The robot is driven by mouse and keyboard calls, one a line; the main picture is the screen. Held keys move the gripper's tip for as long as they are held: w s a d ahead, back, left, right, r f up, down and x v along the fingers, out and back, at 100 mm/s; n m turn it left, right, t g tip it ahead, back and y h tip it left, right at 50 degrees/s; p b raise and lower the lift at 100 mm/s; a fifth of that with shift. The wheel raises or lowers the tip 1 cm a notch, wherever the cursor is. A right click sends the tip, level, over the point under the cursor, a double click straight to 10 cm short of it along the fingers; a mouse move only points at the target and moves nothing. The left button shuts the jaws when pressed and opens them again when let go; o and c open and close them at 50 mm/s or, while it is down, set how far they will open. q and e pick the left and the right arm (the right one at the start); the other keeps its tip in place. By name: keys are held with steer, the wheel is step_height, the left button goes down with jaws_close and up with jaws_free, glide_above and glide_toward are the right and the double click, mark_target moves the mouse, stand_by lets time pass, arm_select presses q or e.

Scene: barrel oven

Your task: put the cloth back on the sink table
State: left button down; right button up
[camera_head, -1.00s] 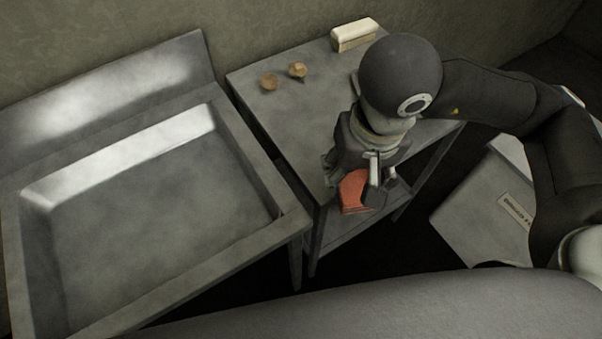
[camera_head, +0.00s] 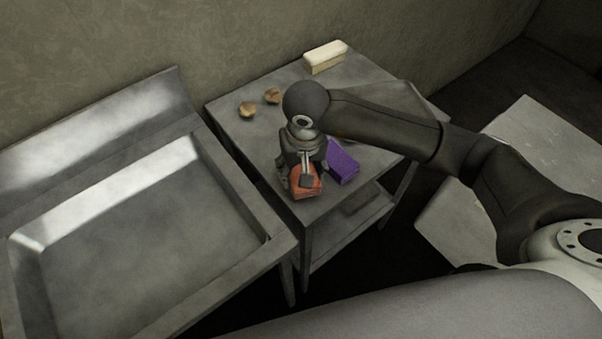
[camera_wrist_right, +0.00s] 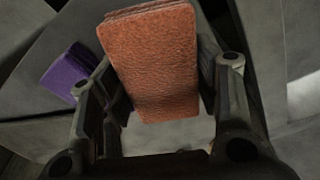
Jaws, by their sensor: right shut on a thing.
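My right gripper (camera_head: 304,178) is shut on an orange-red folded cloth (camera_head: 308,189), over the near-left part of the small metal side table (camera_head: 240,137) beside the sink. In the right wrist view the cloth (camera_wrist_right: 155,65) sits between the two fingers (camera_wrist_right: 165,100). I cannot tell whether the cloth touches the table top. A purple folded cloth (camera_head: 342,163) lies on the table just right of the gripper; it also shows at the left in the right wrist view (camera_wrist_right: 68,74). My left gripper is not in view.
The metal sink (camera_head: 150,240) with its empty basin stands at the left. A cream block (camera_head: 325,57) and two small brown pieces (camera_head: 272,95) lie at the back of the table. The table has a lower shelf (camera_head: 345,228). A pale grey surface (camera_head: 540,150) lies at the right.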

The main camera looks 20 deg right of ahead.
step_height(320, 180, down, 3)
steer(key=shift+r+p, duration=0.1)
steer(key=shift+p, duration=0.55)
steer(key=shift+f, duration=0.25)
steer(key=shift+f+b, duration=0.15)
steer(key=shift+b, duration=0.2)
steer(key=o, duration=0.9)
